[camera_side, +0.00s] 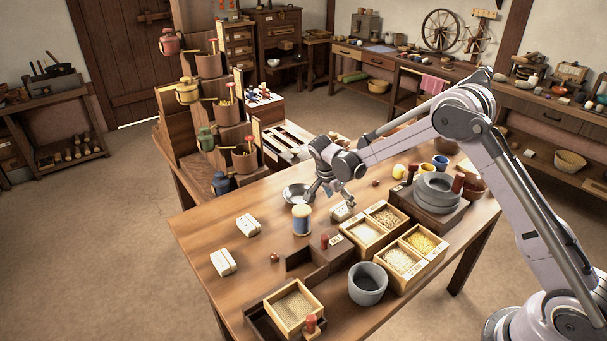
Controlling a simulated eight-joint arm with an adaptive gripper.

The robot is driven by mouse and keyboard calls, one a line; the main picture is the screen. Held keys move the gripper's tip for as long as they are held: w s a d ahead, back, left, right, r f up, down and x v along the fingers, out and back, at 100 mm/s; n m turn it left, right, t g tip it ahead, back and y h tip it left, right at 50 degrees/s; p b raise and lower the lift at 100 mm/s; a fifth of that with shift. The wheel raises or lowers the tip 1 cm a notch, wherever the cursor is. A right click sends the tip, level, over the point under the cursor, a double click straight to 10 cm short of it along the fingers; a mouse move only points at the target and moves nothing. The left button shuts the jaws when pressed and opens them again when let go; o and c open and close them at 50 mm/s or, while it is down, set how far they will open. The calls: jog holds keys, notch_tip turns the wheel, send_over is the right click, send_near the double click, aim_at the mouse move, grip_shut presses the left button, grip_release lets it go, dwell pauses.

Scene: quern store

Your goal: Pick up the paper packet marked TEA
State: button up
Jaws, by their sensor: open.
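Several small white packets lie on the wooden table (200,238). One packet (248,225) lies at the left, another packet (223,262) lies nearer the left edge, and a third packet (341,211) lies near the table's middle. The marks on them are too small to read, so I cannot tell which is TEA. My gripper (329,193) is open, pointing down close above and slightly left of the middle packet. I cannot tell whether it touches that packet.
A metal bowl (295,194) and a cream-and-blue jar (301,220) stand left of my gripper. Grain boxes (387,215), a grey pot (367,284) and a stone quern (437,193) stand to the right and front. The table's left side is mostly clear.

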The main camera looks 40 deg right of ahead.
aim_at(342, 208)
jog(key=shift+x, duration=2.3)
jog(key=shift+a, duration=0.15)
jog(key=c, duration=1.1)
